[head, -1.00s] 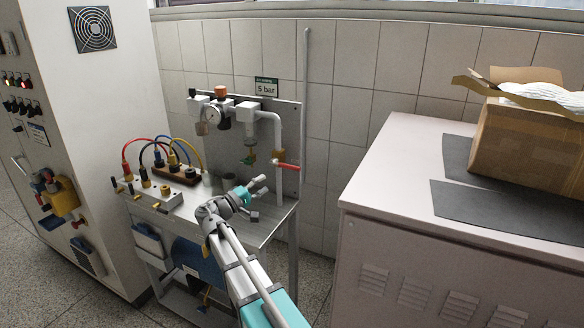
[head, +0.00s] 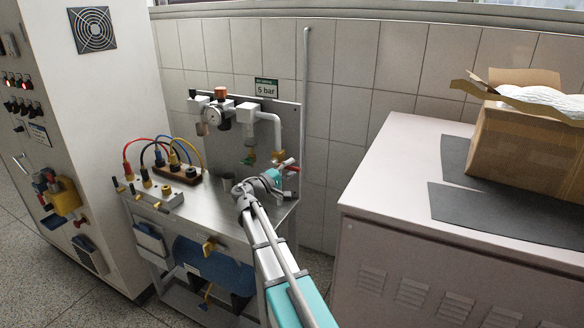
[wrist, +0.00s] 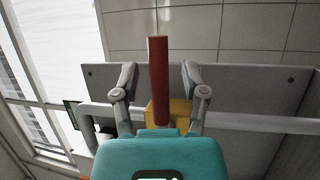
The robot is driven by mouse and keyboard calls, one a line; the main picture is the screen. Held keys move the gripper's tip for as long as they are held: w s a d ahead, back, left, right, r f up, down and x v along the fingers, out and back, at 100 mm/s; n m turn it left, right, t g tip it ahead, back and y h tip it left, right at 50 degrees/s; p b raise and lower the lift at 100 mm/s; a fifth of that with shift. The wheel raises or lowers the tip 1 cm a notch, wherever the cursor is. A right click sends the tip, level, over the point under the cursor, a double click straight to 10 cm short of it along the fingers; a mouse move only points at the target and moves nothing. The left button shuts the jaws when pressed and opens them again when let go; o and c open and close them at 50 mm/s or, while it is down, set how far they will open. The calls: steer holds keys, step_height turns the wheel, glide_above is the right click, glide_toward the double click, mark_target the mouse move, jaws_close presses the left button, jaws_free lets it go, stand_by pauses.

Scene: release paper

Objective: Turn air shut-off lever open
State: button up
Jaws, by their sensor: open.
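The air shut-off lever is a red handle (wrist: 158,80) in the wrist view, running up the picture from a yellow valve body (wrist: 181,111) on a grey pipe (wrist: 235,121). My gripper (wrist: 159,78) is open, with one finger on each side of the lever. A gap shows between the lever and each finger, and I see no contact. In the head view the red lever (head: 289,162) shows only in part at the right side of the pneumatic panel. My teal and grey gripper (head: 284,172) is at it and hides some of it.
The panel carries a gauge (head: 215,113) and a "5 bar" sign (head: 266,88). Coloured cables plug into a terminal block (head: 181,174) left on the bench (head: 215,214). A tall cabinet (head: 105,130) stands left; a low cabinet (head: 400,185) with a cardboard box (head: 522,140) stands right.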

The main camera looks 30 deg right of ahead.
steer(key=shift+d, duration=0.1)
jaws_close()
stand_by(0.3)
